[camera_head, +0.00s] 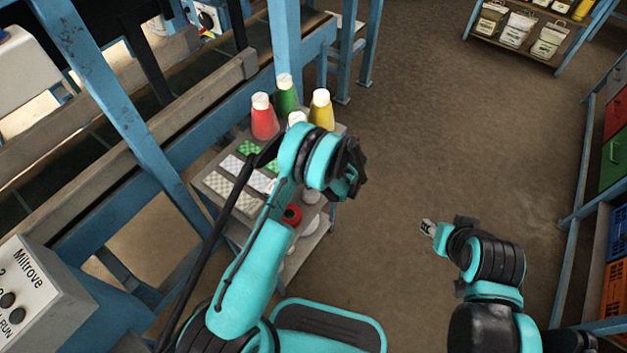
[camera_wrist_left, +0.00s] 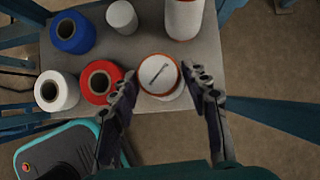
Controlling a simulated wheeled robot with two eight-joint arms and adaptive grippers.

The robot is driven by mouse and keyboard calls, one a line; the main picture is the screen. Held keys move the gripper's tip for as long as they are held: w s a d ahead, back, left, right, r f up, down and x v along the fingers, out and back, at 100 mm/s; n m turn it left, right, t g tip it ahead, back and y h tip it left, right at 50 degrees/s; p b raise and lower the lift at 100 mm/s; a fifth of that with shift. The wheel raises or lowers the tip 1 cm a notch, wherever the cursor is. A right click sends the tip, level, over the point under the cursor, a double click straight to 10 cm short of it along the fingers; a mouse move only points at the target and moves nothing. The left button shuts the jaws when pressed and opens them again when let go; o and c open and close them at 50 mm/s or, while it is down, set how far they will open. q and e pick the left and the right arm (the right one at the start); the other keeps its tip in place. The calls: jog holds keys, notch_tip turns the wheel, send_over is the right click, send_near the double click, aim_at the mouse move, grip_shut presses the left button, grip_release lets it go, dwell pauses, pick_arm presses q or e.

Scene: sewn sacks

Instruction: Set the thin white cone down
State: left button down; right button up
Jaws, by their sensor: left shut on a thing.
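A pale cone top (camera_head: 296,118) shows behind my left arm in the head view, mostly hidden.
The grey shelf (camera_wrist_left: 215,50) holds a red spool (camera_wrist_left: 100,82), a blue spool (camera_wrist_left: 73,32), a white spool (camera_wrist_left: 56,90) and a small white cylinder (camera_wrist_left: 121,17). Red (camera_head: 264,119), green (camera_head: 286,94) and yellow (camera_head: 321,110) cones stand at its far end.

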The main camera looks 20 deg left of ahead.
pick_arm(q)
jog(key=shift+f, duration=0.1)
jog(key=c, duration=0.8)
grip_release()
jog(key=shift+o, duration=0.2)
jog(key=shift+d+r, duration=0.1)
jog(key=shift+r, duration=0.25)
jog(key=shift+s+d+r+p, duration=0.1)
jog(key=shift+d+r+p, duration=0.2)
jog(key=shift+r+p, duration=0.4)
jog(key=s+d+p, duration=0.2)
jog(key=s+d, duration=0.1)
jog(key=d, duration=0.8)
jog(key=shift+d+f, duration=0.2)
jog(key=shift+f, duration=0.2)
jog(key=shift+s+d, duration=0.1)
